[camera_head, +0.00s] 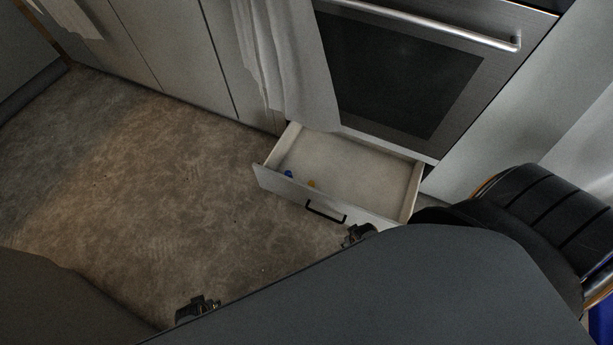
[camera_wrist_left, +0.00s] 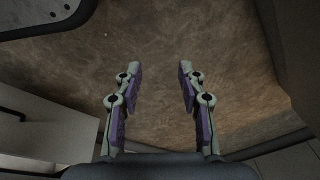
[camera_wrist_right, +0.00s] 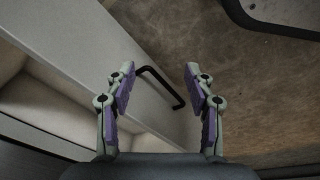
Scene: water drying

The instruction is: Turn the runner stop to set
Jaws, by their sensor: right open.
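A white drawer (camera_head: 272,183) stands pulled out below the oven, with a black bar handle (camera_head: 325,212) on its front. A small blue thing (camera_head: 288,173) and a small orange thing (camera_head: 311,184) show inside at its front left; I cannot tell whether either is the runner stop. My right gripper (camera_wrist_right: 158,70) is open and empty in front of the drawer front. The black handle (camera_wrist_right: 165,85) shows beyond and between its fingers, apparently not gripped. My left gripper (camera_wrist_left: 156,68) is open and empty over the floor. My own dark body hides part of the drawer's right front.
The oven (camera_head: 400,75) has a steel bar handle (camera_head: 440,25), and a pale cloth (camera_head: 285,60) hangs at its left, reaching near the drawer's back left corner. Grey cabinet fronts (camera_head: 165,45) line the left. The brown floor (camera_head: 150,180) left of the drawer is clear.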

